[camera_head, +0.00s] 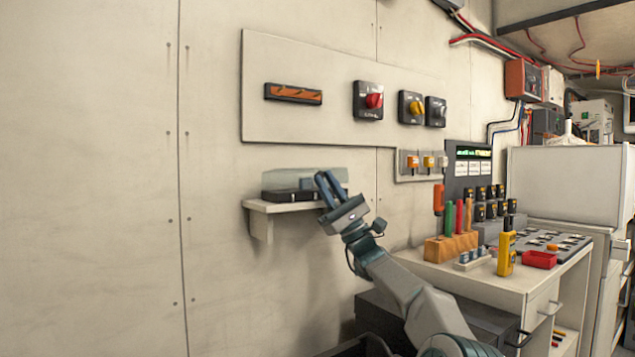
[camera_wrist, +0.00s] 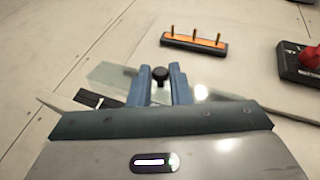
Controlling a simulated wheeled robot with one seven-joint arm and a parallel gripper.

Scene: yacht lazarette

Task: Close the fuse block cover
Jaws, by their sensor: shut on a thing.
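The fuse block (camera_head: 284,196) is a low black box on a small wall shelf. Its clear cover (camera_head: 283,180) stands up above the block, at an angle I cannot judge exactly. In the wrist view the clear cover (camera_wrist: 112,76) spreads to both sides of my fingers, and part of the dark fuse block (camera_wrist: 88,99) shows at left. My gripper (camera_head: 322,178) is at the right end of the cover. In the wrist view my gripper (camera_wrist: 160,82) is shut on a black knob (camera_wrist: 160,74) at the cover. The right end of the block is hidden behind my fingers.
The shelf (camera_head: 262,208) juts from the wall. Above it, a panel carries an orange bus bar (camera_head: 293,93), a red rotary switch (camera_head: 370,100) and a yellow one (camera_head: 412,107). A bench (camera_head: 480,283) with tools stands at right. The wall left of the shelf is clear.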

